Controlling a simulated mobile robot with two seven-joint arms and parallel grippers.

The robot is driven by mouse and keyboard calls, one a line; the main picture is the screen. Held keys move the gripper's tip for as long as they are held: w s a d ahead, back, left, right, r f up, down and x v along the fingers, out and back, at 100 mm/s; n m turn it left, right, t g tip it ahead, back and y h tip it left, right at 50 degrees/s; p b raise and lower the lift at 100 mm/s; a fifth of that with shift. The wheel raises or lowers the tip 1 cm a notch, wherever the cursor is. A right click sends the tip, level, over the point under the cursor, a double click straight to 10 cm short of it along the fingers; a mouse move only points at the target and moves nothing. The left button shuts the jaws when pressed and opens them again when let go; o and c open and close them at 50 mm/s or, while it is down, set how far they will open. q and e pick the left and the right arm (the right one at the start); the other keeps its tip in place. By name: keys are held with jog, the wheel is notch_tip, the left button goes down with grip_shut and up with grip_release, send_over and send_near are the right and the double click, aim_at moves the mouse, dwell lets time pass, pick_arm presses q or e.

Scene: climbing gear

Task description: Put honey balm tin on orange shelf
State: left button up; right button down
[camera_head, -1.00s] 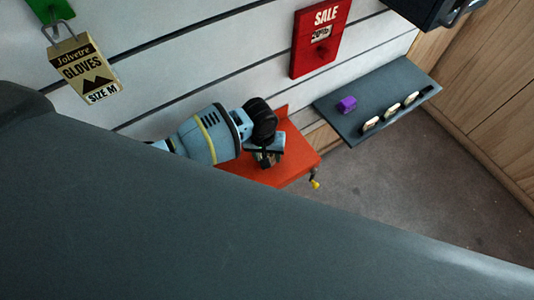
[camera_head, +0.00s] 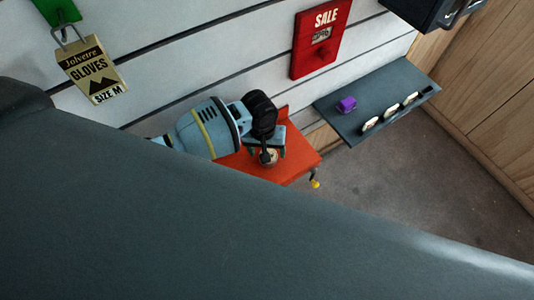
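The orange shelf (camera_head: 288,172) sticks out from the slatted wall at the middle of the view. My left arm comes in from the left, and my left gripper (camera_head: 269,153) points down over the shelf's back part. A small round tin with a pale face, apparently the honey balm tin (camera_head: 268,157), shows at the fingertips, at or just above the shelf top. The fingers partly cover it, and I cannot tell whether they still clasp it. My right gripper is not in view.
A dark grey shelf (camera_head: 358,126) to the right holds a purple block (camera_head: 346,104) and several pale-faced items (camera_head: 390,111). A red SALE sign (camera_head: 320,40) and a gloves package (camera_head: 92,70) hang on the wall. A large dark surface (camera_head: 200,235) blocks the foreground.

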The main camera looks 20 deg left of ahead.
pick_arm(q)
notch_tip(320, 180, up, 9)
jog(key=p, duration=0.1)
jog(key=shift+a+p, duration=0.3)
jog(key=shift+a, duration=0.15)
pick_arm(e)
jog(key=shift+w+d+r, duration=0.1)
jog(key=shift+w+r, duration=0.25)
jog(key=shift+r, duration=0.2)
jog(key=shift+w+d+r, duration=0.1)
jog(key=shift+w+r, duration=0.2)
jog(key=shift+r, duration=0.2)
pick_arm(q)
jog(key=shift+s, duration=0.1)
jog(key=s+d+f+m+t+h, duration=0.2)
jog(key=s+d+f+t+h, duration=0.2)
jog(key=s+d+f, duration=0.45)
jog(key=s+a+f+m+t+y, duration=0.1)
jog(key=s+a+t, duration=0.1)
jog(key=s+a, duration=0.4)
jog(key=s+a+f+m+t+y, duration=0.1)
jog(key=s+a, duration=0.6)
jog(key=s, duration=0.9)
jog(key=shift+a+f+t+y, duration=0.3)
jog(key=shift+f+t+y, duration=0.2)
jog(key=shift+f, duration=0.2)
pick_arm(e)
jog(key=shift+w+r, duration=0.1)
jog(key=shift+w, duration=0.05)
